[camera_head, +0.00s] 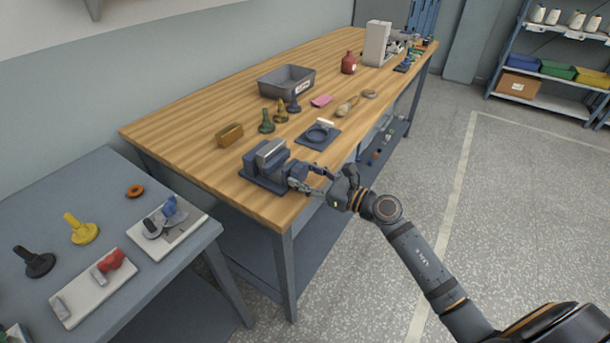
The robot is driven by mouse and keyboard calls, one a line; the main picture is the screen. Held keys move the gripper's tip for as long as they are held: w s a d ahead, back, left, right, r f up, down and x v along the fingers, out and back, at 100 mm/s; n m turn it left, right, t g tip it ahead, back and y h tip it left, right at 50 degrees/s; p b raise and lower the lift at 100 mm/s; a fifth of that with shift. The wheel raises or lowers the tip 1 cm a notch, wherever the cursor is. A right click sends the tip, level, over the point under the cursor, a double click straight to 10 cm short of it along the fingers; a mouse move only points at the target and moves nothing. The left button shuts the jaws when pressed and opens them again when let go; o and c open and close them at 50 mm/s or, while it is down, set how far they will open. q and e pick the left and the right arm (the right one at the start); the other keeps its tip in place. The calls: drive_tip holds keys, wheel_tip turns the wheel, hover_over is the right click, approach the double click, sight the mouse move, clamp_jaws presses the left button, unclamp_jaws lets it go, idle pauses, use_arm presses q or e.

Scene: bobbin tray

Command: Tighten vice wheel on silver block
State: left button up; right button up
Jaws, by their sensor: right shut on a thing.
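The vice (262,175) is dark blue-grey and sits near the front corner of the wooden workbench. The silver block (271,153) is between its jaws, at the top. The vice wheel is on the side facing my right arm and is mostly hidden by my fingers. My right gripper (305,180) reaches in from the right and is shut on the vice wheel, as far as the small view shows. My left gripper is not in view.
A grey tray (287,82) stands farther back. A lower grey table (120,210) with several parts stands at left.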

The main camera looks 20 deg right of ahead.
drive_tip(key=shift+c, duration=0.9)
drive_tip(key=m+p, duration=0.3)
drive_tip(key=shift+r+m, duration=0.15)
drive_tip(key=shift+m, duration=0.15)
drive_tip(key=shift+a+m+p, duration=0.1)
drive_tip(key=shift+m+p, duration=0.85)
drive_tip(key=shift+m, duration=0.45)
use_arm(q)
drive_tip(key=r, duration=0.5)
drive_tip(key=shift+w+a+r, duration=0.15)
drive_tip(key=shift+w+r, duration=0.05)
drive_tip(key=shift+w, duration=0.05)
use_arm(e)
drive_tip(key=shift+m, duration=0.3)
drive_tip(key=o, duration=1.2)
